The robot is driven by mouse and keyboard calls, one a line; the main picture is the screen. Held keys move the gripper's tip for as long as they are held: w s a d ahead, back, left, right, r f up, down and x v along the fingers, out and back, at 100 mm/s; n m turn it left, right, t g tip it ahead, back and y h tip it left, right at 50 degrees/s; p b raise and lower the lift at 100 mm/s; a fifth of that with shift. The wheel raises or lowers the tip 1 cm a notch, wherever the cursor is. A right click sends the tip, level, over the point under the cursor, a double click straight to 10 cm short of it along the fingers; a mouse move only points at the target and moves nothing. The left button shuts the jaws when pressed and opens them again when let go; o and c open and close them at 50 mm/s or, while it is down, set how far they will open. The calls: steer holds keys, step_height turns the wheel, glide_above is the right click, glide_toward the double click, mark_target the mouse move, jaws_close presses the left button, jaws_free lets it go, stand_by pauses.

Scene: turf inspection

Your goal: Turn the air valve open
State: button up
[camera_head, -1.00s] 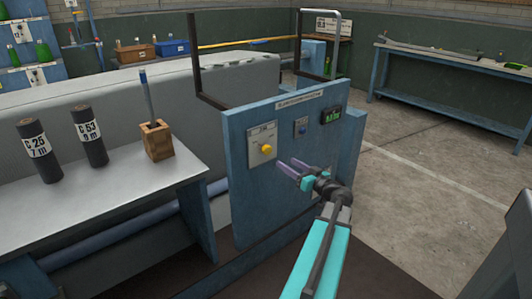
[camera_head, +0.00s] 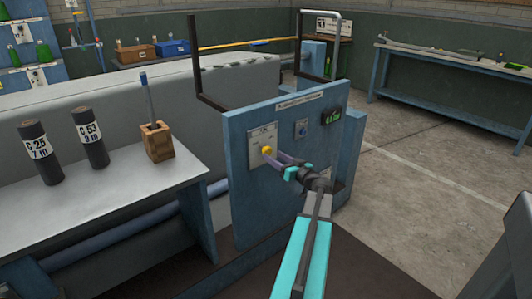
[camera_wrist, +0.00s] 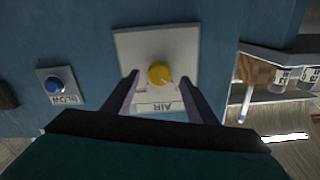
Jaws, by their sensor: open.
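The air valve is a round yellow knob (camera_head: 266,150) on a pale plate (camera_head: 257,139) on the blue panel. In the wrist view the yellow knob (camera_wrist: 160,75) sits between and just beyond the fingertips, with the AIR label (camera_wrist: 160,107) upside down below it. My gripper (camera_head: 273,156) is at the plate with its fingers apart, one on each side of the knob. It also shows in the wrist view (camera_wrist: 160,82), open. I cannot tell whether a fingertip touches the knob.
A blue button (camera_wrist: 54,85) and a green-lit display (camera_head: 332,117) sit on the same panel (camera_head: 240,190). A grey table (camera_head: 110,205) at left carries two black cylinders (camera_head: 40,153) and a wooden holder (camera_head: 157,143). Open floor lies right of the panel.

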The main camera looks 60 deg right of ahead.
mark_target(268, 153)
steer(key=shift+x, duration=2.75)
steer(key=c, duration=1.1)
steer(key=shift+o, duration=0.3)
steer(key=shift+s+a+f, duration=0.1)
steer(key=shift+a+f, duration=0.05)
steer(key=shift+a, duration=0.2)
steer(key=shift+d, duration=0.2)
